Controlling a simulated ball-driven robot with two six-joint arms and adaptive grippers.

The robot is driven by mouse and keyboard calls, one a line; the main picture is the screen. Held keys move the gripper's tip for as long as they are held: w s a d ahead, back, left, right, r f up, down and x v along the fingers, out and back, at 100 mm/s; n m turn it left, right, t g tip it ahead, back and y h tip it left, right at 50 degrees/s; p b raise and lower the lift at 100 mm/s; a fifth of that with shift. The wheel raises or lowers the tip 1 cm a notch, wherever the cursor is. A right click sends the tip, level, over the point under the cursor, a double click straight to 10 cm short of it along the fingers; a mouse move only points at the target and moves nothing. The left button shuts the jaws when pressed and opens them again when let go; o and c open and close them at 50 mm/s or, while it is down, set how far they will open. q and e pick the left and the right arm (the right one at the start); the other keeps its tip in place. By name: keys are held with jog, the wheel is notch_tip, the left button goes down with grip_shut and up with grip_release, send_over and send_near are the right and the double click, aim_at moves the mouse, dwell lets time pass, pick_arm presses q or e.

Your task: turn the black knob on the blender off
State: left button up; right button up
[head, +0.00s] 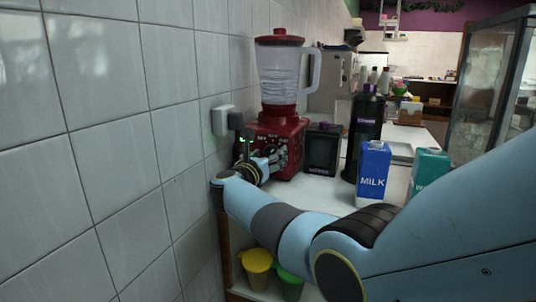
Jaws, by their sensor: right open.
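The blender (289,80) stands on the counter against the tiled wall. It has a red base (290,127), a clear jug with a handle, and a red lid. Dark markings and controls show on the front of the base, but the black knob is too small and partly covered to pick out surely. My right gripper (270,161) is open at the lower left of the base's front, close to the controls. I cannot tell whether it touches them. My left gripper is out of view.
A black box (322,150), a black bottle (367,135), a blue milk carton (373,174) and a teal carton (429,170) stand right of the blender. Yellow (257,268) and green (290,285) cups sit below the counter. The tiled wall is close on the left.

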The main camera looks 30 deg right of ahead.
jog(key=shift+c, duration=0.9)
jog(key=c, duration=1)
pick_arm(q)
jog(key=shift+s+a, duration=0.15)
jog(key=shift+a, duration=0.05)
